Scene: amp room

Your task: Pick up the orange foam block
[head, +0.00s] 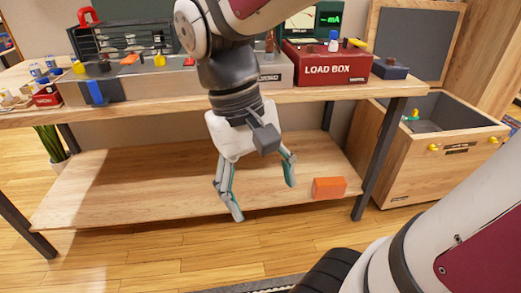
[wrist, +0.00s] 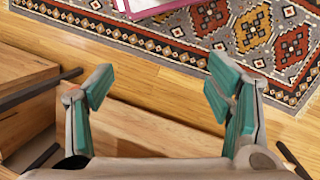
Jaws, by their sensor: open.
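The orange foam block (head: 329,188) lies on the wooden lower shelf (head: 120,190) of the workbench, near its right end and front edge. My gripper (head: 262,197) is open and empty, pointing down to the left of the block in the head view. The fingers look apart from the block; their exact distance in depth is hard to tell. In the wrist view my open gripper (wrist: 160,88) has its two teal-padded fingers wide apart with nothing between them. The block does not show in the wrist view.
The bench top (head: 340,90) above the shelf holds a red load box (head: 327,68) and other gear. A dark bench leg (head: 375,165) stands right of the block. A wooden crate (head: 430,165) is beyond it. The wrist view shows a patterned rug (wrist: 195,35) on the floor.

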